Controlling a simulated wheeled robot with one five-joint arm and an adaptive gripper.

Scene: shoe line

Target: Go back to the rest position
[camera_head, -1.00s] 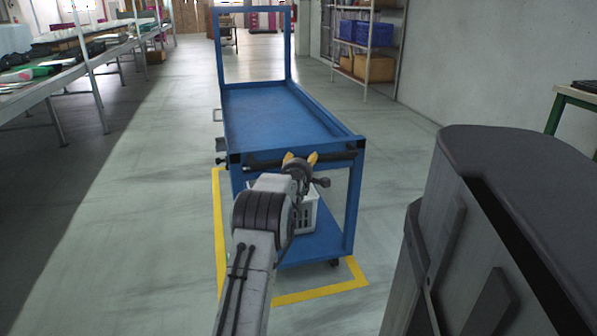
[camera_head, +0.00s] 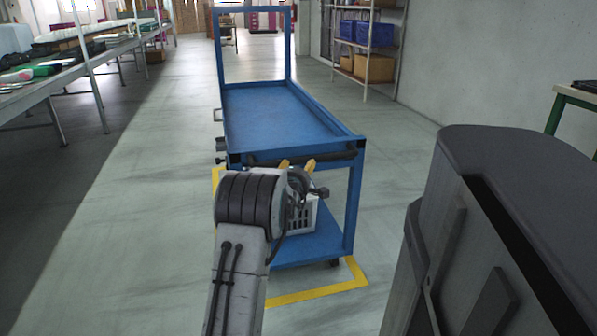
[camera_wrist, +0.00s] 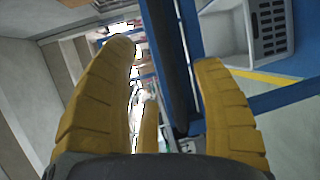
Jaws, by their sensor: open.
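My gripper (camera_head: 297,164) shows in the head view as yellow fingertips just in front of the near end of the blue cart (camera_head: 275,113).
A white crate (camera_head: 303,215) stands on the cart's lower shelf; it also shows in the wrist view (camera_wrist: 225,35). Yellow floor tape (camera_head: 320,290) surrounds the cart. Shoe tables (camera_head: 60,88) stand left, a storage rack (camera_head: 368,45) back right. Floor on the left is clear.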

